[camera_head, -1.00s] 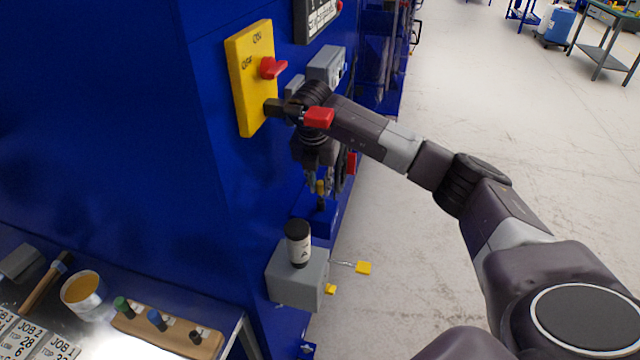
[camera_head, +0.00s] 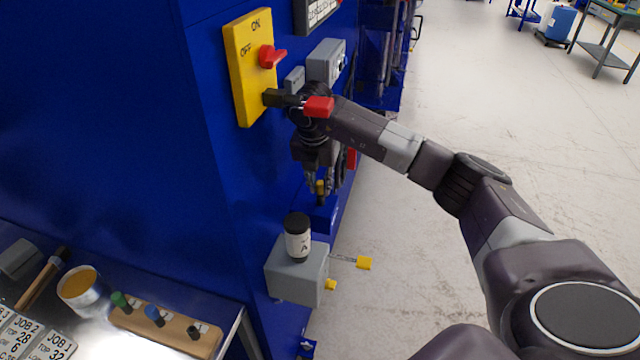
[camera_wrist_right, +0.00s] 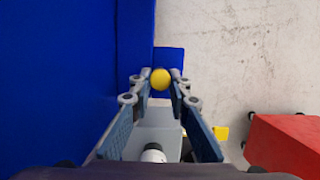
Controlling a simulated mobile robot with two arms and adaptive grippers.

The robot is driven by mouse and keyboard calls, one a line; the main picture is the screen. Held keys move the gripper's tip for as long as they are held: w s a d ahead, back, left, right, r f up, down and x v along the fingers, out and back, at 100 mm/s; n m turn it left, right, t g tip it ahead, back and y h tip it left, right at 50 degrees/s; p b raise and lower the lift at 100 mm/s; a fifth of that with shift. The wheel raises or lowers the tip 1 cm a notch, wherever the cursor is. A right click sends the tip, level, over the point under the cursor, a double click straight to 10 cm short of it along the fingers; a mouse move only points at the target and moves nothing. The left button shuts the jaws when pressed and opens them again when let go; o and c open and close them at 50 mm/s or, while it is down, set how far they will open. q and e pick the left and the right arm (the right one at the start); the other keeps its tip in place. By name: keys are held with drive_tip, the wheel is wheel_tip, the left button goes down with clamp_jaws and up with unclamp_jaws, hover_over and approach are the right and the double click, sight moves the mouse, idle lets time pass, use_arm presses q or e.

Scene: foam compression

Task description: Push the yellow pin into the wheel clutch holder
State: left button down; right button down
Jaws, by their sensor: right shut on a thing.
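My right gripper (camera_head: 319,180) is shut on the yellow pin (camera_head: 320,187), fingers pointing down. In the right wrist view the pin's round yellow end (camera_wrist_right: 160,79) sits between the two fingertips. A dark part shows just under the pin in the head view. A blue block on the machine's side (camera_head: 326,215), which looks like the wheel clutch holder, is directly below; it also shows beyond the fingertips in the wrist view (camera_wrist_right: 170,57). I cannot tell how deep the pin sits in it. My left gripper is not in view.
The blue machine wall (camera_head: 235,170) stands close left of the gripper, with a yellow ON/OFF panel (camera_head: 245,85). A grey box (camera_head: 290,280) with a black-capped bottle (camera_head: 298,240) is below. A bench with several tools is at lower left. Open floor lies right.

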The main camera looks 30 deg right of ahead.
sight(320, 184)
drive_tip(key=shift+f, duration=0.2)
drive_tip(key=c, duration=1.7)
unclamp_jaws()
drive_tip(key=shift+c, duration=0.2)
drive_tip(key=shift+r, duration=0.1)
drive_tip(key=shift+r+p, duration=1.65)
drive_tip(key=shift+r, duration=1.3)
